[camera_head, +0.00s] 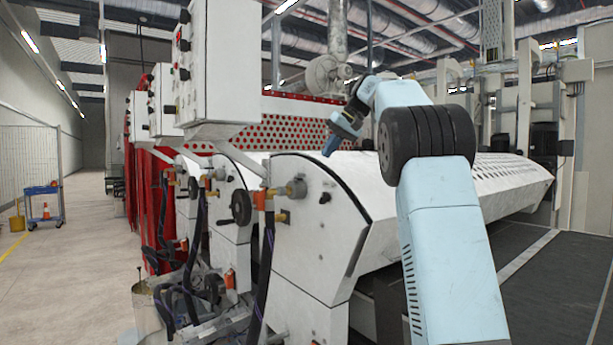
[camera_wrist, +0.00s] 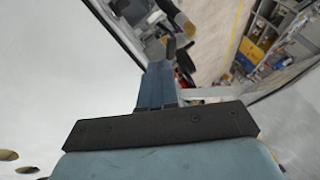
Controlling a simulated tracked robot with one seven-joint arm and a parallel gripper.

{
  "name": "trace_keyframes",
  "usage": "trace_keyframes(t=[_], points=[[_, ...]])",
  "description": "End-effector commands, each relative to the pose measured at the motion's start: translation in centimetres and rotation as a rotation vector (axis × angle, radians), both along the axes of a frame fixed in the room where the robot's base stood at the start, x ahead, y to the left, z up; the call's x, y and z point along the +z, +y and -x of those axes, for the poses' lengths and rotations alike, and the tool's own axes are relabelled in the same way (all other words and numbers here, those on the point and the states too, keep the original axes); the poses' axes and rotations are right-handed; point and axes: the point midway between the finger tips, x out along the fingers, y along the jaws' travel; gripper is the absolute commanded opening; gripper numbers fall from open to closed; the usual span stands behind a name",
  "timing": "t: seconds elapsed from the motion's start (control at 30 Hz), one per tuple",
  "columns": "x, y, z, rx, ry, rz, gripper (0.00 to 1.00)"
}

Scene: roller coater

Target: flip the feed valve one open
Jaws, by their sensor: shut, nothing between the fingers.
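My gripper (camera_head: 329,150), with blue fingers, is shut and empty above the white sloped cover of the nearest coater unit (camera_head: 315,225). In the wrist view its fingers (camera_wrist: 157,65) are together and point past the cover's edge. Valve fittings with small orange handles sit on the unit's end face. I cannot tell which is feed valve one.
A black handwheel (camera_head: 241,208) stands left of the nearest valve. A white control box (camera_head: 220,65) hangs above. Hoses run down to a bucket (camera_head: 146,308). A blue cart (camera_head: 45,205) stands far left on open floor. Shelving (camera_wrist: 265,40) shows in the wrist view.

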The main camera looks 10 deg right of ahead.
Motion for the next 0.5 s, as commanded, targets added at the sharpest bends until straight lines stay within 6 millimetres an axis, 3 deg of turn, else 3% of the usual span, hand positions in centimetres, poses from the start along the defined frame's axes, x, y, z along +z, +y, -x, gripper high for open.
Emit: trace_keyframes(t=[0.27, 0.5], points=[[-0.5, 0.2, -1.5, 0.020, -0.004, -0.007, 0.00], [-3.2, 1.8, -2.7, 0.021, -0.002, -0.007, 0.00]])
